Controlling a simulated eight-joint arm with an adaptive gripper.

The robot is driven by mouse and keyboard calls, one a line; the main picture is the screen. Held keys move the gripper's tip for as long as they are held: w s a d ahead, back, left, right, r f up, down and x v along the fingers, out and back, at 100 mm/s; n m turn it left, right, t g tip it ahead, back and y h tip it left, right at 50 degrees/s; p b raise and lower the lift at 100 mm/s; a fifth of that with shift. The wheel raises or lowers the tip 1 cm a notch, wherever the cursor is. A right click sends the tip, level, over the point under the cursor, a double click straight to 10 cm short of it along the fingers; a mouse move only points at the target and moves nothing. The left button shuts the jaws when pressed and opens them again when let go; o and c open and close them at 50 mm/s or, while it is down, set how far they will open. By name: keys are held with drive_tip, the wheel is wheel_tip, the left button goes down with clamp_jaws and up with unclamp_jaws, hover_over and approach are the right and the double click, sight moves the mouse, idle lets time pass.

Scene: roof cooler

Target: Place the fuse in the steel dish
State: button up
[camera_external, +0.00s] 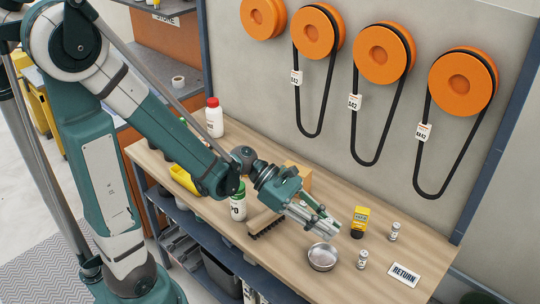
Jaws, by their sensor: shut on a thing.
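The steel dish (322,258) is a small round silver bowl on the wooden bench, near its front edge. My gripper (327,227) is low over the bench, just behind and above the dish. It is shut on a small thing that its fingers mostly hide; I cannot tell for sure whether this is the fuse. Two small pale cylinders with labels stand upright to the right of the dish, one nearer (362,259) and one farther back (394,231). I cannot tell whether either is a fuse.
A yellow and black block (359,222) stands right of my gripper. A RETURN card (404,274) lies at the right. A brush (263,223), a green-capped bottle (238,203) and a red-capped white bottle (214,118) are to the left. Orange pulleys with belts (384,53) hang on the wall behind.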

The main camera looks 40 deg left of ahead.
drive_tip(key=shift+f, duration=0.25)
drive_tip(key=shift+f, duration=0.1)
drive_tip(key=b, duration=0.2)
hover_over(321, 256)
drive_tip(key=shift+s+f, duration=0.1)
drive_tip(key=shift+f, duration=2.75)
drive_tip(key=shift+f+b, duration=0.9)
drive_tip(key=shift+f, duration=1.2)
drive_tip(key=shift+f, duration=0.1)
drive_tip(key=o, duration=0.5)
drive_tip(key=shift+c, duration=0.2)
drive_tip(key=shift+o, duration=0.8)
drive_tip(key=shift+r, duration=0.2)
